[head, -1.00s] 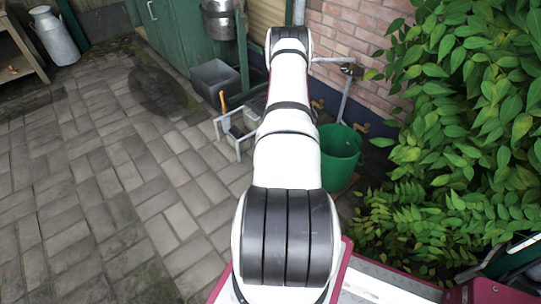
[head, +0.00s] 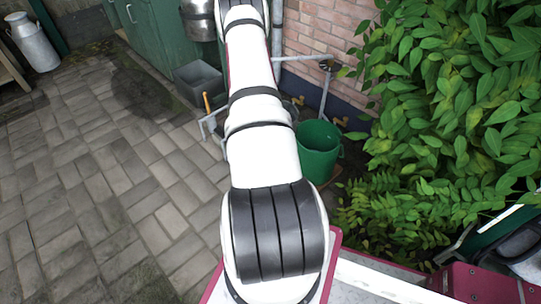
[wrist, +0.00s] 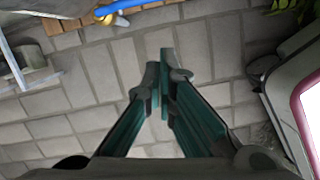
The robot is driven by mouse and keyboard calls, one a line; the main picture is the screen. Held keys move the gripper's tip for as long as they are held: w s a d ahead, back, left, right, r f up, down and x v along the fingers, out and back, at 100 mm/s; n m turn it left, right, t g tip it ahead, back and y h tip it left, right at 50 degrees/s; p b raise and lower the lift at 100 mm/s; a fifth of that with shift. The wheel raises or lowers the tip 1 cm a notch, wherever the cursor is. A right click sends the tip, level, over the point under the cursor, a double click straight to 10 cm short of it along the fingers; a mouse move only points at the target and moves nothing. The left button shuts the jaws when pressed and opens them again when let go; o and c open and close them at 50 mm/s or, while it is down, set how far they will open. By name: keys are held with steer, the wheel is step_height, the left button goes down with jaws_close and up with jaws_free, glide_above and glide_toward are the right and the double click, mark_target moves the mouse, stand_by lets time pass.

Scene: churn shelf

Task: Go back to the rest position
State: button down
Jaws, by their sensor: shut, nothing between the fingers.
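My gripper (wrist: 160,68) shows in the wrist view with its two dark green fingers drawn together, shut and empty. It points over grey paving (wrist: 105,75), touching nothing that I can see. In the head view my white and black arm stretches away up the middle of the picture. Its far end leaves the top edge, so my gripper is not visible there.
A green bucket (head: 318,152) stands right of my arm by the brick wall (head: 325,38). Leafy bushes (head: 455,110) fill the right side. A grey bin (head: 199,84), green cabinet (head: 152,38) and milk can (head: 32,42) stand at the back. Paving at left is clear.

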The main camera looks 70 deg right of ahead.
steer(key=shift+r, duration=0.15)
stand_by(0.5)
